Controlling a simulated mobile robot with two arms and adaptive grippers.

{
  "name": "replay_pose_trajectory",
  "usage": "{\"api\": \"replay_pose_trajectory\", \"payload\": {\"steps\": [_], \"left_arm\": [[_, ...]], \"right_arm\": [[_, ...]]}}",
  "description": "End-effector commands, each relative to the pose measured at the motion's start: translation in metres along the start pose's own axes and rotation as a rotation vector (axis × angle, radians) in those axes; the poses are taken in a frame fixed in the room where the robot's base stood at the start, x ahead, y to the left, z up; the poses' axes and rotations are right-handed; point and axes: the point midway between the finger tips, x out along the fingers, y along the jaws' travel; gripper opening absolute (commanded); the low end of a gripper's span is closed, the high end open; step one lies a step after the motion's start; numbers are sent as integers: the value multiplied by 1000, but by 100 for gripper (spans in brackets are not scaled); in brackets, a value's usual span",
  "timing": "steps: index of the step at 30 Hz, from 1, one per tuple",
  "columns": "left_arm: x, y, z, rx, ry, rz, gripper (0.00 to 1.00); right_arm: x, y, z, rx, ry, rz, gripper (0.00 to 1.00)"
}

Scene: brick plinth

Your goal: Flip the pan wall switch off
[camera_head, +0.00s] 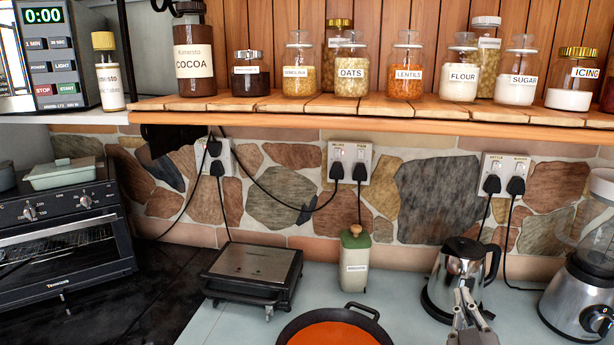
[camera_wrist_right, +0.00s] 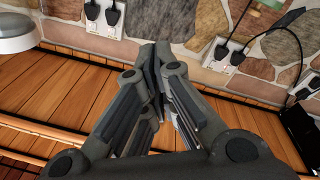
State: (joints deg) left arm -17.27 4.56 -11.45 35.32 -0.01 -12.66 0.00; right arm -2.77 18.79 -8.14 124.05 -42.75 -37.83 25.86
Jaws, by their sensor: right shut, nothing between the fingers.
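The pan wall switch (camera_head: 363,154) is on the right half of the middle double socket, under a small label that reads PAN. A black plug sits below it; I cannot tell the rocker's position at this size. The left half, with a reddish mark, has its own plug. The middle socket (camera_wrist_right: 222,58) also shows in the wrist view, inverted, right of the fingertips. My right gripper (camera_head: 464,298) is low in front of the kettle, below and right of the switch and apart from it. In the wrist view its fingers (camera_wrist_right: 156,62) meet, empty. My left gripper is out of view.
A wooden shelf (camera_head: 400,119) with jars overhangs the sockets. Cables hang along the stone wall. Another double socket (camera_head: 505,170) is at right.

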Motion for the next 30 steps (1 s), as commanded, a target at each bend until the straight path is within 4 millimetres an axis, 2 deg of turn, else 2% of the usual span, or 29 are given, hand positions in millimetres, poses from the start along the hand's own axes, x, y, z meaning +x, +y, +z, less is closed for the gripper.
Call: {"api": "replay_pose_trajectory", "payload": {"steps": [1,3,5,6,9,12,15,21,24,30], "left_arm": [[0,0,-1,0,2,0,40],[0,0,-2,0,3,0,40],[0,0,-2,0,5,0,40],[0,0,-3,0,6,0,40],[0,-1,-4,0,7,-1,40],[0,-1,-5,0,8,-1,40],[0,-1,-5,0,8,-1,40],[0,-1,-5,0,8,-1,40],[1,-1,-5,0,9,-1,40],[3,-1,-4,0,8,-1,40]], "right_arm": [[-20,-10,32,34,-128,-26,0],[-51,-24,73,67,-306,-72,0],[-82,-38,104,89,-456,-124,0],[-104,-47,122,99,-549,-165,0],[-160,-69,155,115,-752,-272,0],[-210,-86,173,121,-909,-378,0],[-256,-99,182,124,-1036,-481,0],[-338,-116,184,126,-1236,-685,0],[-327,-130,209,119,-1233,-673,0],[-326,-159,257,112,-1252,-678,0]]}}
